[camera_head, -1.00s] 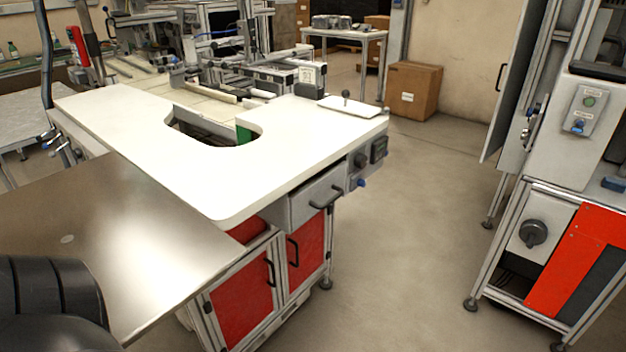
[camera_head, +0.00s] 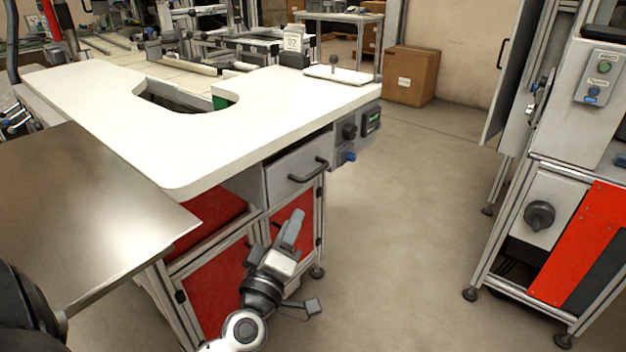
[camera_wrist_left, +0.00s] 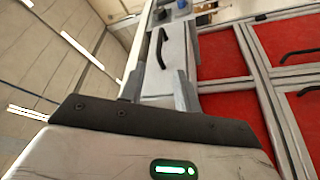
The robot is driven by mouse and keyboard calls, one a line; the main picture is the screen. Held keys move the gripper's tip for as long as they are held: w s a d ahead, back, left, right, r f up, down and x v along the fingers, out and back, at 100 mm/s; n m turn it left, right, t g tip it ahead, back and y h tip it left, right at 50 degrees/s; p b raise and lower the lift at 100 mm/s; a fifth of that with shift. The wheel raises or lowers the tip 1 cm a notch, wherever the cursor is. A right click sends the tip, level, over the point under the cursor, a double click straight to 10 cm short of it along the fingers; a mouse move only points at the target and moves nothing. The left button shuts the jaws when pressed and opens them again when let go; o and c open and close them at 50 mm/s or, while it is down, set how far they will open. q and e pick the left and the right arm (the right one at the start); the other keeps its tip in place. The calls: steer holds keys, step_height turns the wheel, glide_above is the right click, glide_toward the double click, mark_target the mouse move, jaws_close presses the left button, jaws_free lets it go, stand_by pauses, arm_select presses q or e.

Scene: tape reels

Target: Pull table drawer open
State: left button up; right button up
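The table drawer (camera_head: 290,182) has a grey front under the right end of the white tabletop (camera_head: 250,118). Its black bar handle (camera_head: 309,171) shows on the front. My left gripper (camera_head: 290,229) is below the drawer front, in front of the red cabinet doors, apart from the handle. In the left wrist view the two fingers (camera_wrist_left: 159,90) stand apart and empty. The drawer (camera_wrist_left: 152,82) and its handle (camera_wrist_left: 161,47) show beyond and between the fingertips. My right gripper is not in view.
Red cabinet doors (camera_head: 218,292) with frames are under the table. A metal side table (camera_head: 85,215) juts out at the left. A control box with knobs (camera_head: 349,140) sits right of the drawer. The floor (camera_head: 400,230) is clear up to the machine cabinet (camera_head: 560,235).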

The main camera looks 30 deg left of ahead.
mark_target(313, 176)
arm_select(q)
steer(key=p+x, duration=0.1)
steer(key=x, duration=1.2)
steer(key=shift+w, duration=0.2)
jaws_close()
